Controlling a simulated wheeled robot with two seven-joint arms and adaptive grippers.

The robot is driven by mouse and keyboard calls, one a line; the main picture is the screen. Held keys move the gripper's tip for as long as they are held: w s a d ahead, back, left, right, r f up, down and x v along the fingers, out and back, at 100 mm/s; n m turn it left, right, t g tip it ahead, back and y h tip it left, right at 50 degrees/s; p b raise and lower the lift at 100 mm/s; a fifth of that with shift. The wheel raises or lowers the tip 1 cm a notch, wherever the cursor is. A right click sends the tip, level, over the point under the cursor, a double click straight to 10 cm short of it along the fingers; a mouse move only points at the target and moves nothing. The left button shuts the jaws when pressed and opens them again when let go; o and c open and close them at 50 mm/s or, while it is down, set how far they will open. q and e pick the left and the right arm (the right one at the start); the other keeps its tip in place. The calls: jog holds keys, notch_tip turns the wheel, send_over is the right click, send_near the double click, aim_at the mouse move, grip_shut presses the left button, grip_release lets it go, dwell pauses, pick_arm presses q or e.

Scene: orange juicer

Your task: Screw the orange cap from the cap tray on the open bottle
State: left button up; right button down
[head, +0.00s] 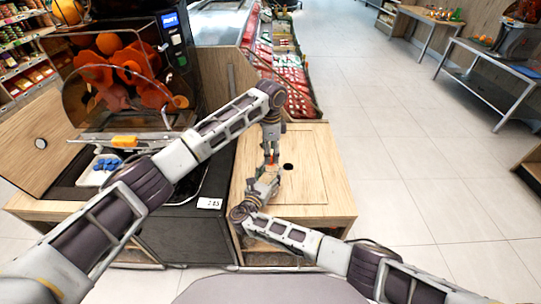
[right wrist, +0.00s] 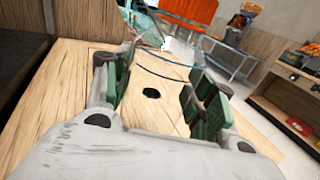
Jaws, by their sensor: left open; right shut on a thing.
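The white cap tray (head: 90,180) stands at the left below the juicer and holds several blue caps (head: 106,164). I cannot make out an orange cap in it. My left gripper (head: 271,158) points down over the wooden stand, open. A small orange-red spot shows at its fingertips; I cannot tell whether it is the cap. My right gripper (head: 268,178) is just below it in the head view. In the right wrist view its green-padded fingers (right wrist: 160,95) are shut on a clear bottle (right wrist: 160,62), whose see-through outline is faint. The bottle's mouth is hard to make out.
The wooden stand (head: 310,200) has a dark round hole (head: 288,167), also in the right wrist view (right wrist: 151,93). The juicer (head: 120,80) with oranges stands at the left. A price tag (head: 209,203) lies beside the stand. Produce crates (head: 290,85) are behind; open floor lies right.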

pick_arm(q)
notch_tip(320, 180, up, 9)
jog(key=shift+r, duration=0.2)
dwell(0.3)
pick_arm(e)
jog(key=shift+c, duration=2.1)
grip_release()
jog(key=v, duration=1.2)
jog(key=shift+r, duration=0.1)
pick_arm(q)
notch_tip(320, 180, up, 9)
jog(key=p, duration=0.9)
jog(key=shift+r, duration=0.15)
pick_arm(e)
notch_tip(320, 180, up, 9)
